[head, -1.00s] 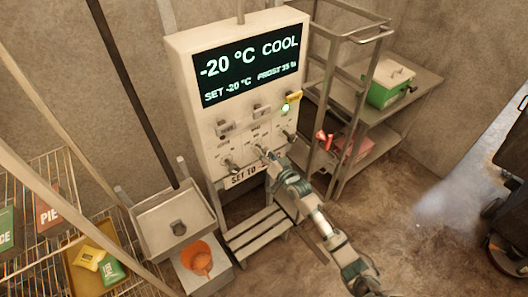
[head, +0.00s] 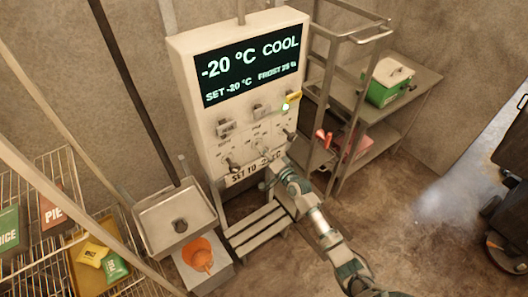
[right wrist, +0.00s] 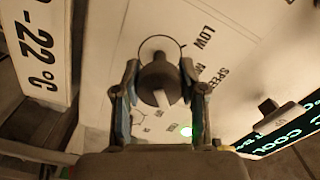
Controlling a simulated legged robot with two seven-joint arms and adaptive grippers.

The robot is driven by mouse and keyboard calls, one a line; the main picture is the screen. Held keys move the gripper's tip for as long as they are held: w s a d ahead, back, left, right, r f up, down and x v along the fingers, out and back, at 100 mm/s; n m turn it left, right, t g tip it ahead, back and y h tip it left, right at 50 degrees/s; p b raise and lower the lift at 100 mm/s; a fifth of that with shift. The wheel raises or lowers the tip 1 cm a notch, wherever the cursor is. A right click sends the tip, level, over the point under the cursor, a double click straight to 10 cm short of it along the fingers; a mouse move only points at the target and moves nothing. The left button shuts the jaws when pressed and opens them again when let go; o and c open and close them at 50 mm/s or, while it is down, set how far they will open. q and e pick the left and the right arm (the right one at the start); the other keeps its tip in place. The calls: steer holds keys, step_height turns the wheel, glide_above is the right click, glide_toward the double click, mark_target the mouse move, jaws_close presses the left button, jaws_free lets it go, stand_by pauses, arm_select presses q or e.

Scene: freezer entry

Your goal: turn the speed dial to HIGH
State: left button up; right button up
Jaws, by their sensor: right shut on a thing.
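The speed dial (right wrist: 158,78) is a dark round knob with a pale pointer bar, on the white control panel (head: 207,140). In the right wrist view it is labelled SPEED, with LOW printed beside it; other marks are too small to read. Its pointer is toward the picture's lower right, away from LOW. My right gripper (right wrist: 160,76) is shut on the dial, one finger on each side. In the head view my right gripper (head: 273,163) is at the panel's lower part and hides the dial. My left gripper is not in view.
The panel screen (head: 248,68) reads -20 °C COOL. Several other knobs and a green light (head: 285,107) are near the dial.

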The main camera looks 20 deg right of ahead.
stand_by(0.3)
steer(key=o, duration=1.2)
steer(key=shift+c, duration=0.2)
steer(key=shift+w+d+f, duration=0.1)
steer(key=shift+w, duration=0.05)
steer(key=v, duration=1.2)
